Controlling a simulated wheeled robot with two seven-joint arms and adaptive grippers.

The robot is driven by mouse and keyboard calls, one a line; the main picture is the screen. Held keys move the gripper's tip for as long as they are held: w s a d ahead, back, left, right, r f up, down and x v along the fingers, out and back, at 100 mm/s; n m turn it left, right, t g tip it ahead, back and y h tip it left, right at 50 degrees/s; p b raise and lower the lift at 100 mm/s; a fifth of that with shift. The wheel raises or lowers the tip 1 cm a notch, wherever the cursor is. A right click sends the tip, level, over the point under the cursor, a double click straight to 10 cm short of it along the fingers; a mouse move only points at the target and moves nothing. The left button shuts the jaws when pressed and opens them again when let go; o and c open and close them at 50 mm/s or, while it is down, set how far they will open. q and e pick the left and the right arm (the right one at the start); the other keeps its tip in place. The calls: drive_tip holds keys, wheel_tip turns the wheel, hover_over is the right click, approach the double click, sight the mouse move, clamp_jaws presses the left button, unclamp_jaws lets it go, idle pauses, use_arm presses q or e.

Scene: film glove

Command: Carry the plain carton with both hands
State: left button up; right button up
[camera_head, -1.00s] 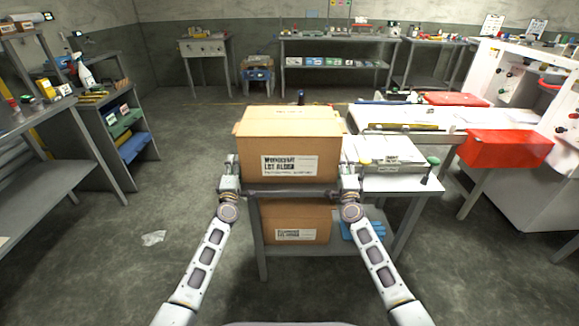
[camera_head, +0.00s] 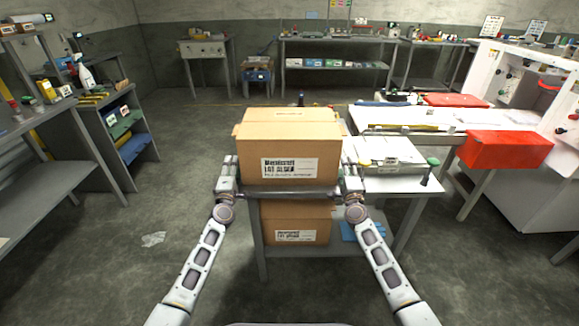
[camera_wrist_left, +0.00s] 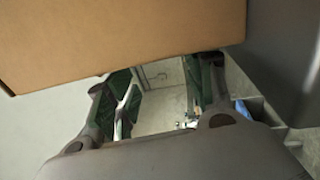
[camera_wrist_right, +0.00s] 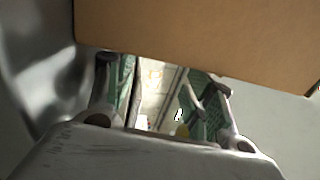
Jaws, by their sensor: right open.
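The plain carton (camera_head: 290,145) is a brown box with a white label, sitting upright on the grey table (camera_head: 390,184). Its brown wall also fills the top of the left wrist view (camera_wrist_left: 110,40) and the right wrist view (camera_wrist_right: 200,35). My left gripper (camera_head: 228,162) is beside the carton's lower left side, its fingers apart with nothing between them. My right gripper (camera_head: 350,167) is beside the lower right side, also open and empty. Whether either gripper touches the carton I cannot tell. The carton's back and underside are hidden.
A second labelled carton (camera_head: 295,222) sits on the shelf below, near a blue item (camera_head: 362,231). A white device (camera_head: 385,152) with knobs stands to the right of the carton. A red bin (camera_head: 508,149) is further right. The floor at left is clear except for a scrap (camera_head: 153,239).

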use_arm(q)
drive_tip(key=o, duration=0.5)
drive_tip(key=shift+a, duration=0.1)
use_arm(e)
drive_tip(key=o, duration=0.5)
drive_tip(key=shift+d, duration=0.1)
use_arm(q)
drive_tip(key=shift+s+f, duration=0.2)
drive_tip(key=shift+s, duration=0.05)
use_arm(e)
drive_tip(key=shift+f, duration=0.1)
use_arm(q)
drive_tip(key=shift+s+f, duration=0.2)
drive_tip(key=shift+s, duration=1.05)
drive_tip(key=shift+s+f, duration=0.25)
drive_tip(key=shift+s, duration=1.05)
drive_tip(key=shift+s+f, duration=0.2)
drive_tip(key=shift+s, duration=1.05)
use_arm(e)
drive_tip(key=shift+s, duration=0.1)
use_arm(q)
drive_tip(key=shift+r, duration=0.25)
